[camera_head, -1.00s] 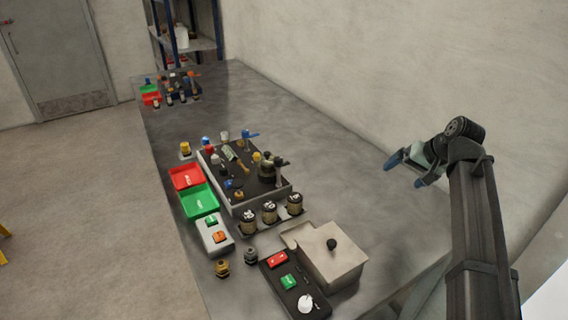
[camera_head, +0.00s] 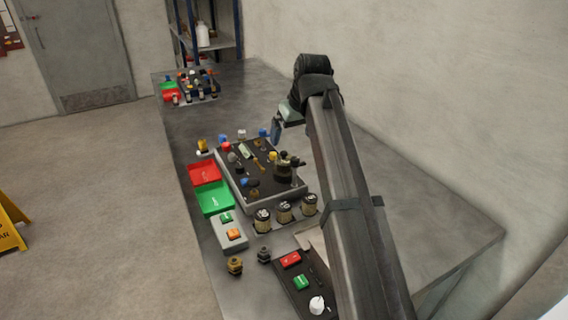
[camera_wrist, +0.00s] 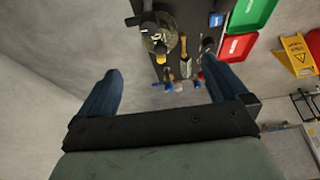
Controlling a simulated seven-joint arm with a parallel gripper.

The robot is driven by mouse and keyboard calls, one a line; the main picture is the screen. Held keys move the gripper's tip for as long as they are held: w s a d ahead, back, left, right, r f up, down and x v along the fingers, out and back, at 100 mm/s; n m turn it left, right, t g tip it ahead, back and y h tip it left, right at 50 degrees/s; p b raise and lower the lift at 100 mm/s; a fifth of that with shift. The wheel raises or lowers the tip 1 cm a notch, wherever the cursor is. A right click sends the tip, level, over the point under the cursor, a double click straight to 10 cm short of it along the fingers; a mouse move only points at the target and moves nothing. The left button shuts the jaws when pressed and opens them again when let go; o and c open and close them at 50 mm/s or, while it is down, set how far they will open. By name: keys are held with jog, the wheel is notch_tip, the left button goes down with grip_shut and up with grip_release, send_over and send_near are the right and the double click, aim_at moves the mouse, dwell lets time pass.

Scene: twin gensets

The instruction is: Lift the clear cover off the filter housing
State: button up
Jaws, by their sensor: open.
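My gripper (camera_head: 277,130) is open and empty, above the back right corner of the black board (camera_head: 236,184) on the bench. In the wrist view its two blue fingers (camera_wrist: 163,75) are spread wide with nothing between them. A dark round housing (camera_head: 283,168), likely the filter housing, stands on the right part of the board. It also shows in the wrist view as a rounded dark, yellowish body (camera_wrist: 158,36), beyond the fingertips and apart from them. I cannot clearly make out the clear cover. My arm hides part of the bench to the right.
Red (camera_head: 204,173) and green (camera_head: 215,199) trays lie left of the board. Several dark jars, including one (camera_head: 262,221), stand in front of it. A button panel (camera_head: 301,283) is nearer. A second set of fittings sits at the far end. Small parts crowd the board.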

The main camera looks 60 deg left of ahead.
aim_at(286, 154)
jog(key=x, duration=0.8)
jog(key=shift+s+a+f, duration=0.15)
jog(key=shift+s+a, duration=0.05)
jog(key=shift+w+x, duration=0.1)
jog(key=shift+x, duration=1.25)
jog(key=shift+w+x, duration=0.15)
jog(key=shift+x, duration=1.15)
jog(key=shift+c, duration=0.3)
jog(key=c, duration=0.9)
